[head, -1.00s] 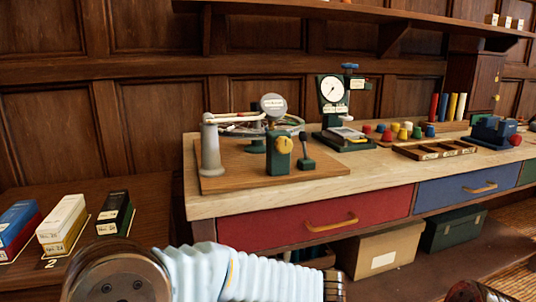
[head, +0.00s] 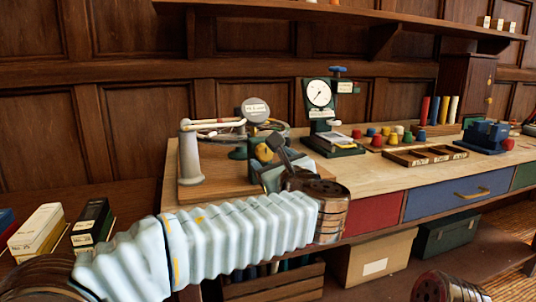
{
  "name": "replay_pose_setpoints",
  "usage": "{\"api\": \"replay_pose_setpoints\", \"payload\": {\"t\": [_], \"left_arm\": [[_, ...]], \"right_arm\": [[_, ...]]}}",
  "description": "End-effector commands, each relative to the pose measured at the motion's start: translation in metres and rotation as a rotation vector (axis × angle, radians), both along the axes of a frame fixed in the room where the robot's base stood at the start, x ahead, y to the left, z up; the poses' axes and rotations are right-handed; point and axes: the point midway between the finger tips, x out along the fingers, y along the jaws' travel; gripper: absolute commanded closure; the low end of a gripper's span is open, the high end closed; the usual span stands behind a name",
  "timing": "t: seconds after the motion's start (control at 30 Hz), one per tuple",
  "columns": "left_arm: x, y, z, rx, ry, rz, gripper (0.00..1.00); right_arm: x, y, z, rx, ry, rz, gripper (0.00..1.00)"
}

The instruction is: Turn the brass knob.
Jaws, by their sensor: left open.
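The brass knob (head: 264,152) is a small yellow knob on a green block, which stands on a wooden board (head: 203,194) on the bench. In the head view it shows just behind my left gripper (head: 276,159), which covers most of the green block. The left gripper is open, with its fingers at the knob. I cannot tell whether they touch it or stand around it. My left arm reaches in from the lower left across the front of the bench. My right gripper is out of view.
A grey post (head: 190,153) and a round labelled disc (head: 255,110) stand close to the knob. A dial gauge (head: 319,93) on a green stand is to the right. Farther right are coloured pegs and a wooden tray (head: 418,156). The bench's front right top is clear.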

Motion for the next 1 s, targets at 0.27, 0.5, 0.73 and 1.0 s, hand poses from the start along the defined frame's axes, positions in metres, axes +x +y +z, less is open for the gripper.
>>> {"api": "replay_pose_setpoints", "payload": {"t": [0.27, 0.5, 0.73, 1.0], "left_arm": [[0.030, 0.010, 0.000, -0.001, 0.000, 0.001, 0.31], [0.032, 0.011, 0.000, 0.000, 0.000, -0.001, 0.31], [0.032, 0.010, 0.000, 0.000, 0.000, 0.000, 0.57], [0.032, 0.010, 0.000, -0.001, 0.001, 0.000, 0.87]], "right_arm": [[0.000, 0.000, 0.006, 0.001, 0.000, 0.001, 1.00], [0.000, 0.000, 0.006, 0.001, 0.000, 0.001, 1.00], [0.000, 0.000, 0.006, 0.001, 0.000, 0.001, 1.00], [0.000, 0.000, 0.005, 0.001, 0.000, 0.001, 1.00]]}}
